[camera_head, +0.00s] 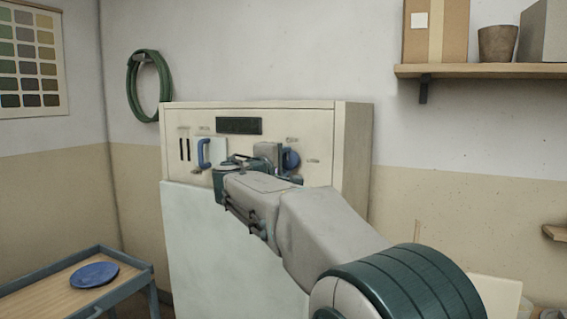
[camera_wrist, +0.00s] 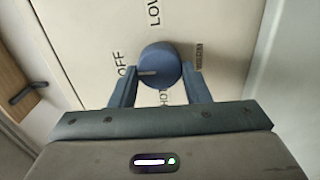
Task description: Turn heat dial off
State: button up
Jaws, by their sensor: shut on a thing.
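The heat dial (camera_wrist: 160,62) is a round blue knob on the cream panel, with a pale pointer line. The pointer line lies on the knob's left side, toward the OFF label (camera_wrist: 121,65). My gripper (camera_wrist: 160,88) is shut on the dial, one finger on each side. In the head view the dial (camera_head: 291,159) shows at the right of the panel, partly hidden by my gripper (camera_head: 277,163).
The cream cabinet (camera_head: 353,150) also carries a blue handle (camera_head: 204,153), dark slots and a dark display (camera_head: 239,126). A wooden shelf (camera_head: 480,71) with boxes and a pot is at upper right. A low table (camera_head: 45,300) with a blue plate (camera_head: 94,274) stands at lower left.

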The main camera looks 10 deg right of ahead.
dwell(0.3)
jog(key=o, duration=1)
jog(key=shift+c, duration=0.2)
jog(key=b+v, duration=0.1)
jog(key=v, duration=1.2)
jog(key=shift+s+a+b, duration=0.25)
jog(key=shift+s+b, duration=0.05)
jog(key=shift+s, duration=0.05)
